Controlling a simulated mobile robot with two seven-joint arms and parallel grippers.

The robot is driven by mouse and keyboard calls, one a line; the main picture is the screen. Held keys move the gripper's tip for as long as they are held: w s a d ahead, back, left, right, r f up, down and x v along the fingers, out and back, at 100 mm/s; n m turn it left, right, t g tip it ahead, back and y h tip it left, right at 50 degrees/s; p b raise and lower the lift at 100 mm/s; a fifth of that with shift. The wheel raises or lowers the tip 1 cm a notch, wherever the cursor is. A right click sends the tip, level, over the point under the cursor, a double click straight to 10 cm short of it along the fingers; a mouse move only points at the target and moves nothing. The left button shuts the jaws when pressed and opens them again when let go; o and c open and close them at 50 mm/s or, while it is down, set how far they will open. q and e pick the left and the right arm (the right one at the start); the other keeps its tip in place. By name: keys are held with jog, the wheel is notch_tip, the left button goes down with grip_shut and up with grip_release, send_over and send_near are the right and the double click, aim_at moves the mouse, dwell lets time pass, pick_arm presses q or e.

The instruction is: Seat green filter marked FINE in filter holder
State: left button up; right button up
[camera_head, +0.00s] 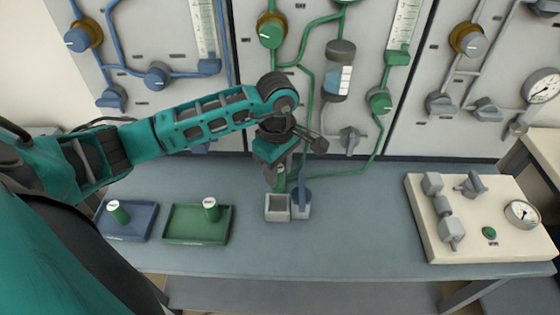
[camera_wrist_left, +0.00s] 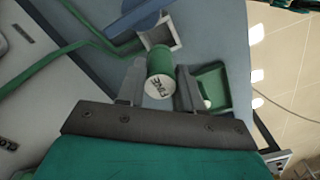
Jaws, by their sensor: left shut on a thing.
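The green filter marked FINE (camera_wrist_left: 160,78) is a small green cylinder with a white lettered end. My left gripper (camera_wrist_left: 158,88) is shut on it, with a finger on each side. In the head view the left gripper (camera_head: 279,172) points down over the bench, and the green filter (camera_head: 281,184) shows between its fingers. The filter holder (camera_head: 278,212), a grey open square box, stands just below. It also shows beyond the filter in the wrist view (camera_wrist_left: 176,38). The filter's far end seems close to the holder's opening; I cannot tell whether it has entered. My right gripper is not in view.
A blue-handled grey block (camera_head: 302,205) adjoins the holder on the right. A green tray (camera_head: 188,232) and a blue tray (camera_head: 128,228) at left each hold a green cylinder. A cream panel (camera_head: 440,190) stands at right; the bench between is clear.

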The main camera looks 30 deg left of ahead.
pick_arm(q)
jog(key=shift+f, duration=0.35)
jog(key=shift+f+b, duration=0.4)
jog(key=shift+f, duration=0.5)
notch_tip(320, 180, down, 3)
jog(key=shift+r+b, duration=0.1)
jog(key=shift+b, duration=0.9)
jog(key=shift+f+b, duration=1.8)
jog(key=shift+f, duration=0.2)
jog(key=o, duration=1.1)
notch_tip(320, 180, up, 13)
jog(key=shift+p, duration=0.4)
